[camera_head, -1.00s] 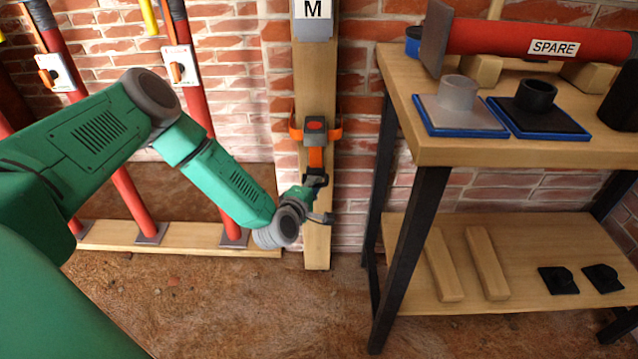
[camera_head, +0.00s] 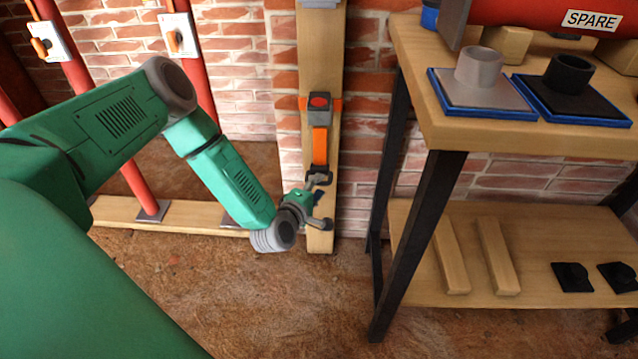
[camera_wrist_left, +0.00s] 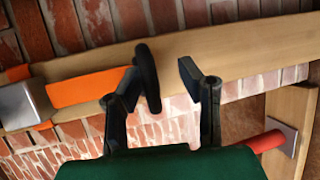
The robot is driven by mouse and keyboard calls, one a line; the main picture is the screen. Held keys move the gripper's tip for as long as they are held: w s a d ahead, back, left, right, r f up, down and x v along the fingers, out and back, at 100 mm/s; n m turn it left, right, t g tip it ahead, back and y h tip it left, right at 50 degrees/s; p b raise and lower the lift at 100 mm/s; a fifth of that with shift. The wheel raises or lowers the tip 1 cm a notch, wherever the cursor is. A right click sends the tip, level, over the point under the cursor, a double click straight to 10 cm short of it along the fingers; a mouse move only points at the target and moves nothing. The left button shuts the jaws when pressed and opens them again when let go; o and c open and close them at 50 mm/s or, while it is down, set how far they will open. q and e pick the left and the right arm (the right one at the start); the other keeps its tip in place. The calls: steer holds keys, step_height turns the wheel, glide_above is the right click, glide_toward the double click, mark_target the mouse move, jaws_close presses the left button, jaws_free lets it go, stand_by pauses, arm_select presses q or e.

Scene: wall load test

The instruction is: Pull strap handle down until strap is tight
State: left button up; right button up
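The black handle (camera_head: 320,178) is at the strap's lower end. My left gripper (camera_head: 317,190) is at the handle, low on the post. In the left wrist view, the handle (camera_wrist_left: 148,75) lies between my fingers (camera_wrist_left: 160,80), close to the left one. A gap shows between the handle and the right finger. Contact is hard to tell. My right gripper is not in view.
A wooden workbench (camera_head: 500,140) with black legs stands to the right, holding a red SPARE tube (camera_head: 550,14) and plates. Red props (camera_head: 200,80) stand to the left, on a wooden sill (camera_head: 185,218). Brown ground in front is clear.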

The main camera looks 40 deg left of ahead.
arm_select(q)
steer(key=shift+w+r, duration=0.15)
steer(key=shift+r, duration=0.05)
steer(key=v, duration=1.2)
steer(key=shift+f, duration=0.2)
